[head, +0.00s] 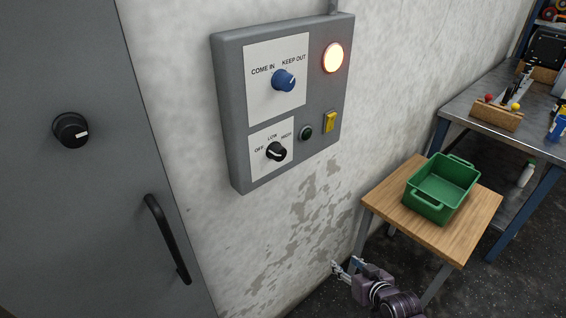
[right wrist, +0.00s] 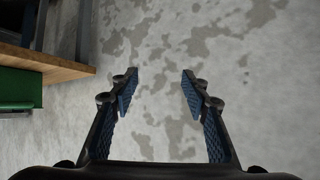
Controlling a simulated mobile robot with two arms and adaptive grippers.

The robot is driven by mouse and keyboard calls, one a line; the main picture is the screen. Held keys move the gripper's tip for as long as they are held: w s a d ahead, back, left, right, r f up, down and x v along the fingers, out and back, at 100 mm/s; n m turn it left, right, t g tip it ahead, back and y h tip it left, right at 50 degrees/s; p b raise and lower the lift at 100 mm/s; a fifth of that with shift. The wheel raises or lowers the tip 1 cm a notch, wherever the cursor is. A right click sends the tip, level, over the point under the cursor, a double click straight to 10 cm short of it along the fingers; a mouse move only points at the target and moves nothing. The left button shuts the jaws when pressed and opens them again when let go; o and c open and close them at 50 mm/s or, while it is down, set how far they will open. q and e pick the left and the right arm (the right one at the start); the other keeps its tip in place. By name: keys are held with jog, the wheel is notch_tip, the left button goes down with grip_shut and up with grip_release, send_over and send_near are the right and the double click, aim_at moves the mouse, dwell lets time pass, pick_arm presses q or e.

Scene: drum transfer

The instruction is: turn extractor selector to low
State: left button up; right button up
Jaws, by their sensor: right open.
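The black extractor selector knob (head: 276,151) sits on the lower white label of a grey wall panel (head: 222,70), marked OFF, LOW and HIGH. Its pale mark looks turned to the left, toward OFF, but it is small. A blue knob (head: 284,81) marked COME IN and KEEP OUT sits above it. My right gripper (head: 343,267) is below and to the right of the panel, in front of the wall. In the right wrist view its fingers (right wrist: 158,92) are apart with only stained wall between them. My left gripper is not in view.
A lit lamp (head: 333,58), a yellow switch (head: 329,121) and a small dark button (head: 305,133) share the panel. A grey door (head: 80,220) with a handle is at left. A wooden table (head: 395,218) with a green crate (head: 431,206) stands right of my gripper.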

jog(key=w+a+r+n+t+y, duration=0.1)
jog(key=w+a+r, duration=0.1)
jog(key=r, duration=0.7)
jog(key=w+a+r+n+t+y, duration=0.1)
jog(key=w+a+r+t, duration=0.15)
jog(key=r, duration=0.55)
jog(key=n+y+b, duration=0.2)
jog(key=n+y, duration=0.2)
jog(key=y, duration=0.2)
send_near(282, 156)
jog(key=x, duration=0.2)
jog(key=p+x, duration=0.1)
jog(key=x, duration=0.5)
jog(key=shift+a+r, duration=0.1)
jog(key=shift+a, duration=0.05)
jog(key=shift+w+a+p, duration=0.3)
jog(key=shift+w+a, duration=0.05)
jog(key=shift+w, duration=0.25)
jog(key=c, duration=1.2)
